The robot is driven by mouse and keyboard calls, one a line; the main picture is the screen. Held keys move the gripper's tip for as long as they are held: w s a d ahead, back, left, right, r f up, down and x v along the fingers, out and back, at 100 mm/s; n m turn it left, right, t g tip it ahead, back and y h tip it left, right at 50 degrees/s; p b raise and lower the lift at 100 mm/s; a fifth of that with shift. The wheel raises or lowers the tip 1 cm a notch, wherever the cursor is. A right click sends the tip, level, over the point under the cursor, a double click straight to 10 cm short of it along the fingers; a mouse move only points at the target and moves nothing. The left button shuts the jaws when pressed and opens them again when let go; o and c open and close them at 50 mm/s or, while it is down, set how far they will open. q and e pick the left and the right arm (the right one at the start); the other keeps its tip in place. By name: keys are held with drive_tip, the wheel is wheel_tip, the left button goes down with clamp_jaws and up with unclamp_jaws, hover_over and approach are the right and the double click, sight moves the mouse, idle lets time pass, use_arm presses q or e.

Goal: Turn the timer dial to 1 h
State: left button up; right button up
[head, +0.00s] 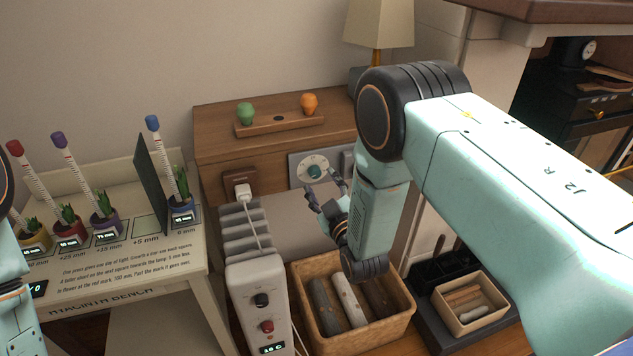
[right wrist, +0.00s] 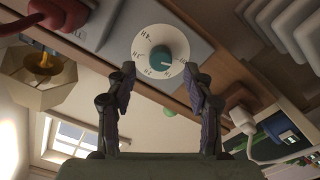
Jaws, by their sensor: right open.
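The timer dial (head: 314,170) is a white disc with a teal knob on a grey plate, set in the front of the wooden cabinet. In the right wrist view the white dial (right wrist: 147,40) shows upside down or rotated, with dark marks around its rim too small to read surely. Its teal knob (right wrist: 168,68) lies between the fingertips as seen there, and I cannot tell which mark it points to. My right gripper (head: 326,192) is open and empty, just in front of and below the dial, apparently apart from it. My left gripper is not visible; only part of my left arm shows.
A socket with a white plug (head: 243,191) sits left of the dial, its cord running to a white heater (head: 258,290). A wicker basket (head: 303,303) of logs stands below my right arm. A plant bench (head: 100,280) is at the left. A lamp (head: 380,22) stands behind.

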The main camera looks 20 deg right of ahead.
sight(316, 175)
drive_tip(key=w, duration=0.2)
drive_tip(key=shift+w+f+b, duration=0.15)
drive_tip(key=shift+w+b, duration=0.15)
drive_tip(key=shift+w, duration=0.1)
drive_tip(key=shift+w+a, duration=0.1)
drive_tip(key=shift+c, duration=0.2)
clamp_jaws()
